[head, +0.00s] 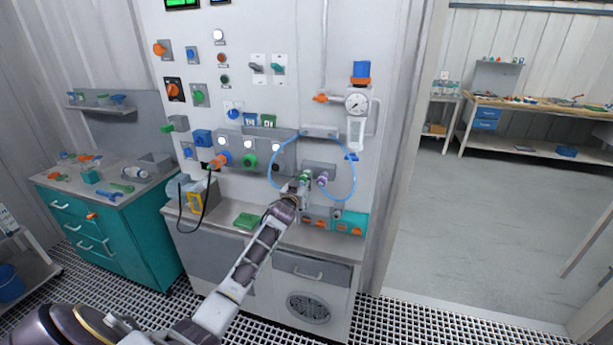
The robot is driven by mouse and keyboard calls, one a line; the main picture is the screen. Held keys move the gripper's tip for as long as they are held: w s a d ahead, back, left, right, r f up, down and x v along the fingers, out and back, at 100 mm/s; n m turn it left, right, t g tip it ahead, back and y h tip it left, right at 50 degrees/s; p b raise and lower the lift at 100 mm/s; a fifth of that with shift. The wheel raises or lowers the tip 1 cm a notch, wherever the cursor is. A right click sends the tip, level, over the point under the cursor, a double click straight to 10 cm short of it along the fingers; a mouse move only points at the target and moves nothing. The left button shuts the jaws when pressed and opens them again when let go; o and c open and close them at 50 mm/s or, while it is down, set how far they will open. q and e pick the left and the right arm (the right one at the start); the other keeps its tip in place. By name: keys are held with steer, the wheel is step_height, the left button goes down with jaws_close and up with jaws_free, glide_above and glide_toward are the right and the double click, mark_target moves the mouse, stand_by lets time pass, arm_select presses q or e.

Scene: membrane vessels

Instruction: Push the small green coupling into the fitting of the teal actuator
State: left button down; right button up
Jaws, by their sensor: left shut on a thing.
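My left gripper (302,184) is raised in front of the wall panel, above the bench. It is shut on a small green part (305,176), which looks like the green coupling; the fingers hide much of it. A purple coupling (323,178) is just to its right, in front of a grey box (318,165) on the panel. A teal block (353,219) stands at the right end of the bench and may be the teal actuator; its fitting cannot be made out. Whether the green part touches anything ahead of it is too small to tell. My right gripper is not in view.
A thin blue hose (354,178) loops around the gripper area. A pressure gauge (356,104) is above right. Orange-fronted parts (323,224) line the bench back. A green block (248,220) and a yellow-grey device (196,198) stand left on the bench.

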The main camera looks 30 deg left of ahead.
arm_select(q)
steer(key=shift+s+r, duration=0.2)
steer(key=shift+s, duration=0.15)
steer(key=shift+s+d+f, duration=0.1)
steer(key=shift+s, duration=0.1)
steer(key=shift+s+p, duration=0.1)
steer(key=shift+p, duration=0.2)
steer(key=shift+s+d, duration=0.1)
steer(key=shift+s, duration=0.25)
steer(key=shift+p+v, duration=0.6)
steer(key=shift+v, duration=0.2)
steer(key=shift+p+v, duration=0.4)
steer(key=shift+v, duration=0.5)
